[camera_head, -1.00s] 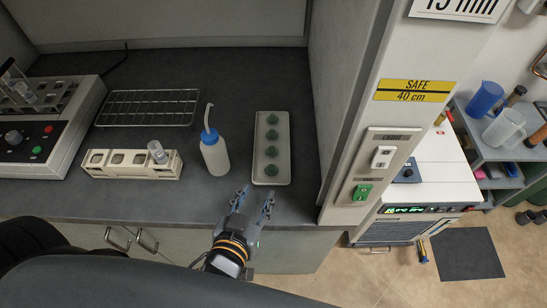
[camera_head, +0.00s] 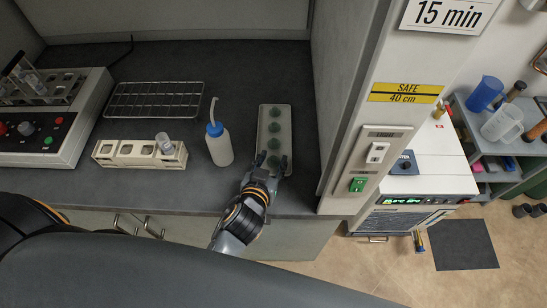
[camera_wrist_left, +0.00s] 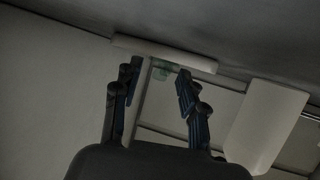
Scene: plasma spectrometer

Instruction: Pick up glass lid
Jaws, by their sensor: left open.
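Several small round green glass lids stand in a row on a narrow white tray (camera_head: 288,128) in the head view. The nearest lid (camera_head: 273,161) is at the tray's front end, partly hidden by my left gripper. My left gripper (camera_head: 272,166) is open over that front end, with its fingers spread to either side of the nearest lid. My right gripper is out of view.
A white wash bottle with a blue cap (camera_head: 219,148) stands close left of the tray. A beige holder (camera_head: 125,153) with a small vial (camera_head: 164,143), a wire rack (camera_head: 152,100) and an instrument (camera_head: 45,145) are further left. A cabinet wall (camera_head: 322,110) rises at the right.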

